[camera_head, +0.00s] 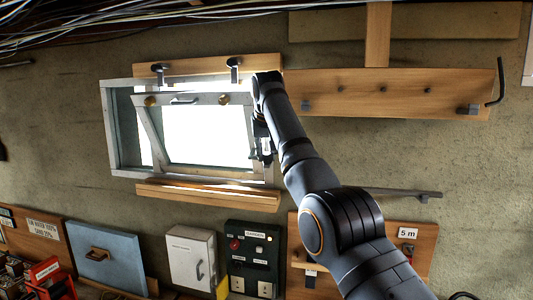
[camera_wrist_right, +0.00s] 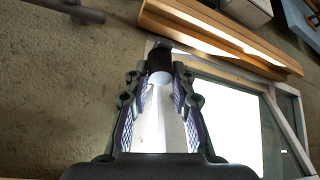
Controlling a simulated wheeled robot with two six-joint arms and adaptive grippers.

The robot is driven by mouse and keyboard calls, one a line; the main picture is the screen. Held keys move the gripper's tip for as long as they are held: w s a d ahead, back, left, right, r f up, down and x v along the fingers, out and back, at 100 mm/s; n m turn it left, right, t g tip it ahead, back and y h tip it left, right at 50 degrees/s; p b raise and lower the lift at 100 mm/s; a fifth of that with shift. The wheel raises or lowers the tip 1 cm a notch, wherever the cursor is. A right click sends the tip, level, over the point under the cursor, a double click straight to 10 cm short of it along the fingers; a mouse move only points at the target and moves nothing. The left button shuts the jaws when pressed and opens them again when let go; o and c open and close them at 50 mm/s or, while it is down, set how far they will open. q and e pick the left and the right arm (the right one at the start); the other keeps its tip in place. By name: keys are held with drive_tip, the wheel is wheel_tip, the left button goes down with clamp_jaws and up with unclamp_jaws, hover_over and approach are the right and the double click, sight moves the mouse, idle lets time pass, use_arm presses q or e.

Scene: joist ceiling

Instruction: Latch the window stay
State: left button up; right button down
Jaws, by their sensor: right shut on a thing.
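The window's grey frame (camera_head: 112,135) is set in the wall at the upper left. Its sash (camera_head: 152,135) stands tilted in the frame and carries a small handle (camera_head: 184,100) and brass knobs on its top rail. My right gripper (camera_head: 262,150) is at the window's right side, pointing down. In the right wrist view the gripper (camera_wrist_right: 160,92) is shut on a pale bar with a dark end (camera_wrist_right: 160,60), which looks like the window stay. The fingers hide its sides, and I cannot tell whether its end touches a catch. My left gripper is out of view.
Dark brackets (camera_head: 235,68) stand above the window, and a wooden sill (camera_head: 207,197) runs below it. A peg board (camera_head: 400,92) is on the right. A switch panel (camera_head: 252,258) and white box (camera_head: 192,256) sit below. Cables hang along the top.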

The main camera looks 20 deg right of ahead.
drive_tip(key=shift+f, duration=0.25)
drive_tip(key=c, duration=1.1)
unclamp_jaws()
drive_tip(key=shift+w+r, duration=0.1)
drive_tip(key=shift+r, duration=0.1)
drive_tip(key=v, duration=1.2)
